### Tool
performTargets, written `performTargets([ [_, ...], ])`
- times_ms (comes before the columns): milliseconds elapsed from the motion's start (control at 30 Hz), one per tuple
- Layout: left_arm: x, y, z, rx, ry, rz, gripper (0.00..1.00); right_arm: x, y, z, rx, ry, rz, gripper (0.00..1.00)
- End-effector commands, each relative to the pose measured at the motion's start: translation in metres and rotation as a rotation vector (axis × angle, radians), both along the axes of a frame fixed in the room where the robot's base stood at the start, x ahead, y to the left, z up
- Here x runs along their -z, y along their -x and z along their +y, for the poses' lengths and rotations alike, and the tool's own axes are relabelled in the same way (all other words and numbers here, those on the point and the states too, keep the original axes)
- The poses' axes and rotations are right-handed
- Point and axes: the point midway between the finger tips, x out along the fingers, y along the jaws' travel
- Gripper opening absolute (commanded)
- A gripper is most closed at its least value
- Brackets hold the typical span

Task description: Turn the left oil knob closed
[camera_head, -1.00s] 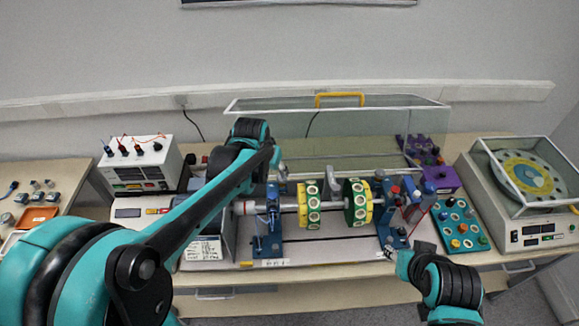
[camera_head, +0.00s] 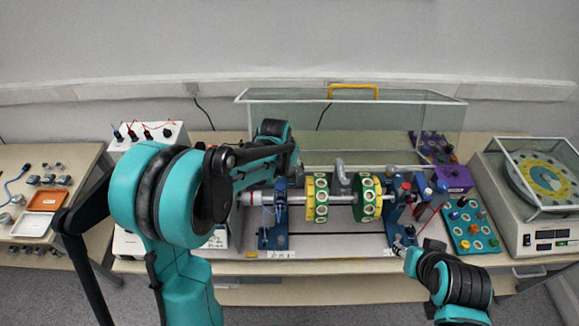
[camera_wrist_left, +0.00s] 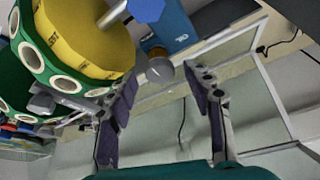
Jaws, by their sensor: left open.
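The rotor rig has a left blue bearing stand (camera_head: 273,228), a yellow disc (camera_head: 316,199) and a green disc (camera_head: 367,200) on a shaft. In the left wrist view, a blue block (camera_wrist_left: 168,22) carries a small grey round knob (camera_wrist_left: 160,70), which looks like an oil knob. My left gripper (camera_wrist_left: 163,82) is open, with the knob near and between its fingertips; contact is unclear. My left arm largely hides this gripper in the head view. My right gripper (camera_head: 403,250) is low, in front of the right blue stand (camera_head: 397,215); its jaws are too small to read.
A clear cover with a yellow handle (camera_head: 352,90) stands behind the rig. A teal board of knobs (camera_head: 468,228) and a purple box (camera_head: 454,179) are to the right. A balance-like instrument (camera_head: 535,215) stands at far right. An orange tray (camera_head: 45,198) lies at far left.

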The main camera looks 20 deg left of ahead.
Motion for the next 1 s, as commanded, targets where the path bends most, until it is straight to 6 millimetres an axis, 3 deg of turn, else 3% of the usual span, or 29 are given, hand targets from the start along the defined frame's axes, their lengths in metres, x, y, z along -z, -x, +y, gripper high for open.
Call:
performTargets([
  [67,-0.0002,0.0000,-0.0001,0.000,0.000,0.000,0.51,-0.0001,0.0000,0.0000,0.000,0.000,0.000,0.40],
  [100,-0.0003,0.0000,0.0000,0.000,0.000,0.000,0.46,-0.0001,0.0000,0.0000,0.000,0.000,0.000,0.40],
  [267,-0.0004,0.0001,-0.0001,0.000,0.000,0.000,0.04,-0.0001,0.0000,0.0000,0.000,0.000,0.000,0.40],
  [300,-0.0004,0.0001,-0.0001,0.000,0.000,0.000,0.01,-0.0001,0.0000,0.0000,0.000,0.000,0.000,0.40],
  [667,-0.0002,0.0004,-0.0005,-0.042,-0.001,0.000,0.01,0.0016,0.0000,0.0000,0.000,0.000,0.000,0.40],
  [1000,0.0006,0.0001,-0.0041,-0.267,-0.001,0.000,0.01,0.0087,0.0000,0.0000,0.000,0.000,0.000,0.40],
])
